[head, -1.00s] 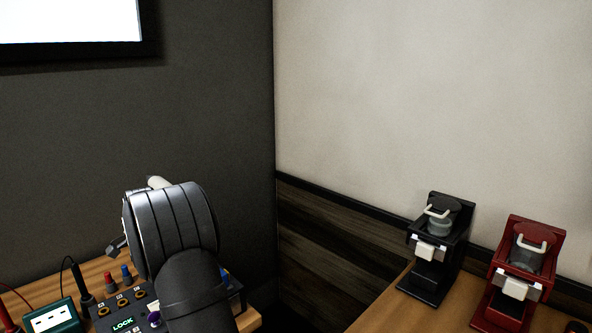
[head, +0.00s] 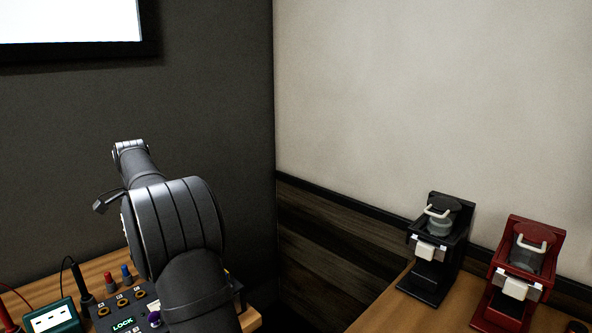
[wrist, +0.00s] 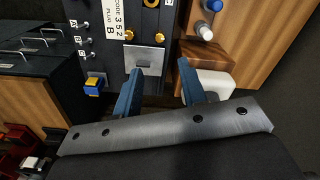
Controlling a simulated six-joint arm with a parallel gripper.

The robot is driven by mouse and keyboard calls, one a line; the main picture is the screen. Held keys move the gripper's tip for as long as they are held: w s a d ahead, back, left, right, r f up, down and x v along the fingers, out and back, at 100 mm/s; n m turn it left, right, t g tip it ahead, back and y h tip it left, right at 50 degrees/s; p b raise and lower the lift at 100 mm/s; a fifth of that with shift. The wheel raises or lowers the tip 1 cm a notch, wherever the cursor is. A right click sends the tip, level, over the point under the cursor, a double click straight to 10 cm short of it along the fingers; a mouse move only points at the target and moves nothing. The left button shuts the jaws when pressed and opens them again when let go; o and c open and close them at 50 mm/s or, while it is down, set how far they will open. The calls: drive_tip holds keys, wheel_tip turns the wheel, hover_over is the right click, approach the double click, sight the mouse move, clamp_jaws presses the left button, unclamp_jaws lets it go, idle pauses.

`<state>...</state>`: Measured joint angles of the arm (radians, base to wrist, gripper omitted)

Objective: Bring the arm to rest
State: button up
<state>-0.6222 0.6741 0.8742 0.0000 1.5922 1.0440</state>
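My arm rises in the head view, bent at a large dark joint, with its far links reaching up and left. My gripper (wrist: 158,92) shows in the wrist view, where its two blue fingers stand apart with nothing between them. Beyond the fingertips is a dark panel (wrist: 112,62) with a grey plate, brass-coloured sockets and a label reading in part "PLUG B". The fingers appear apart from the panel, though the exact gap is hard to tell. The gripper's fingers cannot be made out in the head view.
A panel reading "LOCK" (head: 123,325) and a green meter (head: 54,318) stand on the left bench, close to my arm. A black brewer (head: 436,250) and a red brewer (head: 520,270) stand on the right counter. The space above both is clear.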

wheel_tip(320, 180, up, 6)
wheel_tip(320, 180, down, 18)
drive_tip(key=shift+r, duration=0.1)
drive_tip(key=m, duration=0.3)
drive_tip(key=shift+m, duration=0.4)
drive_tip(key=m, duration=0.3)
drive_tip(key=shift+m, duration=0.4)
wheel_tip(320, 180, up, 10)
drive_tip(key=shift+f, duration=0.2)
